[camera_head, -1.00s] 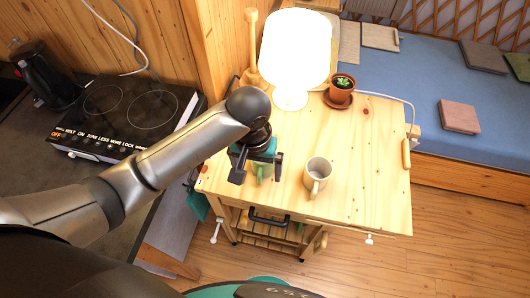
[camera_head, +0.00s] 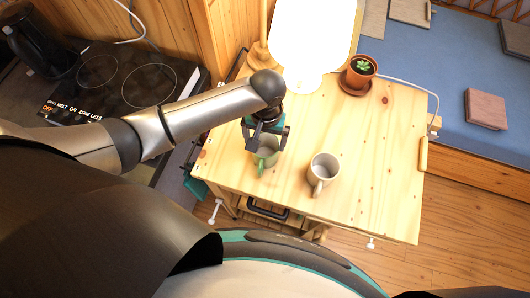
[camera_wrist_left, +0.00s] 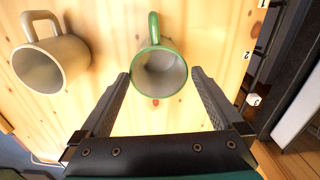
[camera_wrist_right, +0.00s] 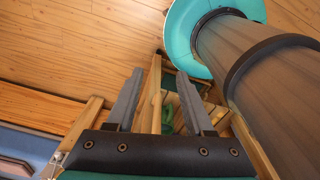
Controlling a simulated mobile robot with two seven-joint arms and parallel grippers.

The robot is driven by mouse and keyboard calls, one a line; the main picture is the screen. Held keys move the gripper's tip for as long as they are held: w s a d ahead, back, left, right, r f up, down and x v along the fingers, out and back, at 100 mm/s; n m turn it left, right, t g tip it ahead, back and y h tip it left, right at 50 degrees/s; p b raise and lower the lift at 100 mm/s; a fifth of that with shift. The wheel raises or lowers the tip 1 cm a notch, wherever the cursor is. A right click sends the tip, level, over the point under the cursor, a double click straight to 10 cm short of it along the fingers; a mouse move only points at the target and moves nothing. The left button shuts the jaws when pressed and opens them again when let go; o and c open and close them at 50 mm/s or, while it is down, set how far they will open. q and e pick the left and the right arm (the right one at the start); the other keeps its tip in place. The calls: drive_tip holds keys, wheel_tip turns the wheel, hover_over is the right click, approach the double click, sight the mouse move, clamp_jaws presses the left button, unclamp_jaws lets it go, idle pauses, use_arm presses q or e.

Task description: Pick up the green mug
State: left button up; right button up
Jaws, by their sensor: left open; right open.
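The green mug (camera_head: 266,152) stands upright on the wooden cart top, partly covered by my left gripper in the head view. In the left wrist view the green mug (camera_wrist_left: 159,72) shows its open rim and grey inside, with its handle at the top. My left gripper (camera_head: 267,136) is open just above the mug. In the left wrist view its fingers (camera_wrist_left: 158,73) lie on either side of the mug, with a gap to each. My right gripper (camera_wrist_right: 160,75) is open and empty, low over the floor near the cart legs; it is not seen in the head view.
A lit lamp (camera_head: 312,35) and a potted succulent (camera_head: 360,72) stand at the cart's back. A stove (camera_head: 128,82) is at left. The cart's right part is clear.

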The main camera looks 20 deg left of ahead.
use_arm(q)
hover_over(265, 150)
drive_tip(key=s, duration=0.3)
drive_tip(key=shift+w+d+f+b, duration=0.1)
drive_tip(key=shift+d+f+b, duration=0.1)
drive_tip(key=shift+f, duration=1.25)
drive_tip(key=shift+w+d+f+b, duration=0.1)
drive_tip(key=shift+d+f, duration=0.05)
drive_tip(key=shift+f, duration=1.3)
drive_tip(key=shift+r, duration=0.1)
drive_tip(key=c, duration=1.4)
